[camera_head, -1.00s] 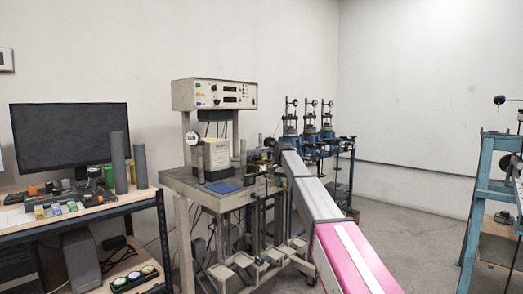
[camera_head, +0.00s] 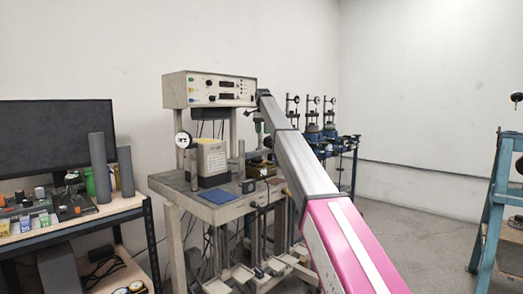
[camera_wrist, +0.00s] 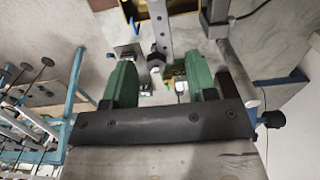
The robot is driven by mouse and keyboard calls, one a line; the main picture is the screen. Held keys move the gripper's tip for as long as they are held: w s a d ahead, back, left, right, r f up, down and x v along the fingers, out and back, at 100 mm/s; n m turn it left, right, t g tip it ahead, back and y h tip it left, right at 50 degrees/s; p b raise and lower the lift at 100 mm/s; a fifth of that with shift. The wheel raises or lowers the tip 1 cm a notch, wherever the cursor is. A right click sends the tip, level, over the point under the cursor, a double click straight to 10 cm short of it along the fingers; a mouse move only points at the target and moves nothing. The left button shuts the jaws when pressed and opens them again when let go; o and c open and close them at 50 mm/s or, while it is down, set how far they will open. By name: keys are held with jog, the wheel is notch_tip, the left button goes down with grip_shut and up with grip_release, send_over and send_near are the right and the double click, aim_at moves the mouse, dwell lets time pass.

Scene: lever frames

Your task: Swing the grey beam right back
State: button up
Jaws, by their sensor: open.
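My gripper (camera_wrist: 161,82) is open, its two green fingers spread apart in the wrist view. A grey bar with holes (camera_wrist: 159,22) runs down from the top of that view toward the gap between the fingers. A dark nut-like part and a small pale knob (camera_wrist: 155,72) show at its near end; I cannot tell how far below the fingers they are. In the head view my gripper (camera_head: 258,124) is small and hangs in front of the bench frame's right post. Grey beams (camera_head: 235,277) lie low under the bench; I cannot tell which is the task's beam.
The bench (camera_head: 215,212) carries a control box (camera_head: 210,90), a dial gauge (camera_head: 183,140) and a blue pad (camera_head: 222,199). A desk with a monitor (camera_head: 60,135) stands at left, a blue frame (camera_head: 492,205) at right. Several blue-based devices stand behind. Floor between is clear.

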aim_at(257, 153)
notch_tip(257, 153, down, 11)
jog(key=shift+r, duration=0.15)
dwell(0.4)
jog(key=shift+c, duration=0.3)
grip_shut()
